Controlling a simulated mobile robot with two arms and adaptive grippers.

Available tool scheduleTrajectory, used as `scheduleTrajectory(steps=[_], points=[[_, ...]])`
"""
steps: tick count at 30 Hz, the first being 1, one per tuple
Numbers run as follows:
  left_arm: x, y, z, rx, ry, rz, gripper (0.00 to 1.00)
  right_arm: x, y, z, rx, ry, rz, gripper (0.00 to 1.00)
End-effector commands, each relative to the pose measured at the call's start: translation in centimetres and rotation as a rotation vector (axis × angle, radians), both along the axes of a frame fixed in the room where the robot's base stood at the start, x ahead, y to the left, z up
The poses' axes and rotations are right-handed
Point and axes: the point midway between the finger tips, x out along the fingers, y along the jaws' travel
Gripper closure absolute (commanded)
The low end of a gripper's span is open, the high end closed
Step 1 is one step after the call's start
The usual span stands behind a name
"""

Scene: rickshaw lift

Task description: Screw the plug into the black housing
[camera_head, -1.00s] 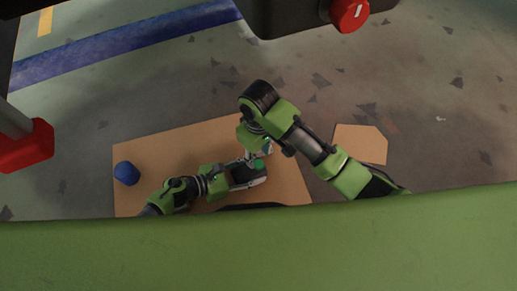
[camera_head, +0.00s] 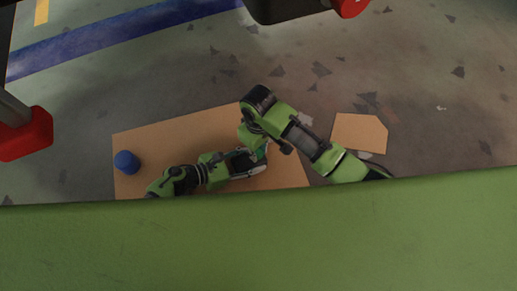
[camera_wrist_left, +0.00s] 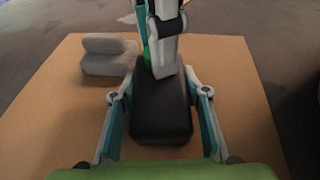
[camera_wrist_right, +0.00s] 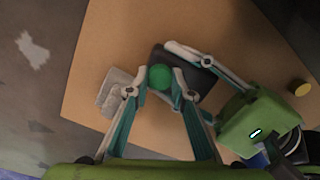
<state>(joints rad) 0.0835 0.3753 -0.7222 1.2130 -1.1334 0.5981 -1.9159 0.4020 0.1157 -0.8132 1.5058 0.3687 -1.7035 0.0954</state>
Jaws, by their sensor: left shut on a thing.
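The black housing (camera_wrist_left: 162,108) lies on a brown board, and my left gripper (camera_wrist_left: 158,112) is shut on its sides. The housing also shows in the right wrist view (camera_wrist_right: 190,68). The round green plug (camera_wrist_right: 159,77) is at the housing's near end, between the fingertips of my right gripper (camera_wrist_right: 158,80). I cannot tell whether those fingers touch it or how far it is screwed in. In the left wrist view the right gripper reaches down onto the housing's far end. In the head view my arms cover most of the housing.
The brown board (camera_head: 180,145) lies on the floor. A blue cylinder (camera_head: 127,162) stands at its left side. A grey stepped block (camera_wrist_left: 108,55) sits beside the housing. A small yellow cylinder (camera_wrist_right: 300,88) stands near the left gripper. Another brown board (camera_head: 358,132) lies at the right.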

Motion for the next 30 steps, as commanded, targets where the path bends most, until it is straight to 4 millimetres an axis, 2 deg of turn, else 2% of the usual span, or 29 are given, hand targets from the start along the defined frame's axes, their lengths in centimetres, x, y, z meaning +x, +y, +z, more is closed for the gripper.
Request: scheduleTrajectory(steps=[3, 6, 11, 12, 13, 14, 25, 30], points=[[0.0, 0.0, 0.0, -0.001, 0.000, 0.000, 1.00, 0.0, 0.1, 0.0, 0.002, 0.001, -0.027, 1.00], [0.0, 0.0, 0.0, -0.001, 0.000, 0.000, 1.00, 0.0, 0.2, 0.0, 0.004, 0.000, -0.149, 1.00], [0.0, 0.0, 0.0, -0.001, 0.000, -0.001, 1.00, 0.1, 0.1, 0.1, 0.002, -0.002, -0.147, 1.00], [0.0, 0.0, 0.0, -0.001, 0.000, -0.001, 1.00, 0.1, 0.1, 0.1, 0.003, -0.003, -0.147, 0.68], [0.0, 0.0, 0.0, -0.001, 0.000, -0.001, 1.00, 0.1, 0.1, 0.1, 0.002, -0.002, -0.147, 0.60], [0.0, 0.0, 0.0, -0.001, 0.000, -0.001, 1.00, 0.1, 0.1, 0.1, 0.002, -0.002, -0.147, 0.59], [0.0, 0.0, 0.0, -0.001, 0.000, -0.001, 1.00, 0.1, 0.1, 0.3, 0.002, -0.002, -0.146, 0.59], [0.0, 0.0, 0.0, -0.001, 0.000, -0.001, 1.00, 0.2, 0.1, 2.5, 0.004, -0.005, -0.147, 0.59]])
